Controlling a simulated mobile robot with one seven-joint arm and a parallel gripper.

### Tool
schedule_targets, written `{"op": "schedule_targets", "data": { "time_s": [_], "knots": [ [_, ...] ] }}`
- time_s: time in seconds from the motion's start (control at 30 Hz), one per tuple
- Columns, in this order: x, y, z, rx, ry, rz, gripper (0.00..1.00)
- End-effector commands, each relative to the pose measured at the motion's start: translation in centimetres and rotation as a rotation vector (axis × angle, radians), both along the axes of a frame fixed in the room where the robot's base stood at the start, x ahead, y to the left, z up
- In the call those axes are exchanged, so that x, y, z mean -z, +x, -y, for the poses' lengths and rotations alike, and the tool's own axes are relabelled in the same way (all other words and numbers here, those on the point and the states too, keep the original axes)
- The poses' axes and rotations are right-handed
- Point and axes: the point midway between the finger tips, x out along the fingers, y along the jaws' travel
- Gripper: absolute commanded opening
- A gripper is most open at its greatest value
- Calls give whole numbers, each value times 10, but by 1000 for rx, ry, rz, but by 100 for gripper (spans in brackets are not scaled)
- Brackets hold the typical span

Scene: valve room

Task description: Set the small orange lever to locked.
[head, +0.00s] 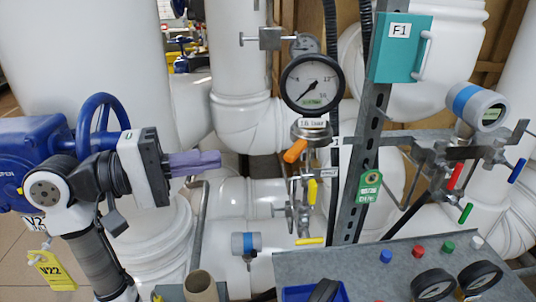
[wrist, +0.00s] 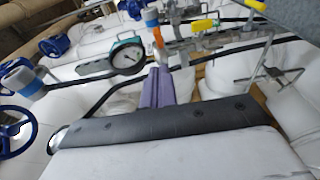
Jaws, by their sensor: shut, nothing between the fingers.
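The small orange lever (head: 295,151) is below the round pressure gauge (head: 312,82) in the head view. It slants down to the left from the fitting under the gauge. It also shows in the wrist view (wrist: 158,38), just beyond my fingertips. I cannot read any locked marking beside it. My gripper (head: 217,160) has purple fingers pointing right. The fingers are shut and empty, left of the lever and apart from it in the head view. In the wrist view the closed fingers (wrist: 160,72) point toward the lever and gauge.
Yellow levers (head: 312,190) hang below the gauge. A steel upright (head: 357,170) with a teal box (head: 400,48) stands right of it. Red (head: 455,176), green and blue levers are farther right. A grey bench (head: 350,268) with gauges is in front. White pipes fill the back.

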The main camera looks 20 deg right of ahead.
Motion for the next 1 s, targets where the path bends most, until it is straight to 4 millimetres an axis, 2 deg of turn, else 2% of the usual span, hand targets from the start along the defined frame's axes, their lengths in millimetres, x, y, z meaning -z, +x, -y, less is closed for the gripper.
{"op": "schedule_targets", "data": {
  "time_s": [0.37,0.47,0.8,1.0],
  "knots": [
    [-1,-1,5,1,-1,0,0],
    [-2,-2,16,3,-1,-1,0],
    [-4,-9,76,4,-2,-1,0],
    [-2,-11,96,2,-1,-1,0]
  ]
}}
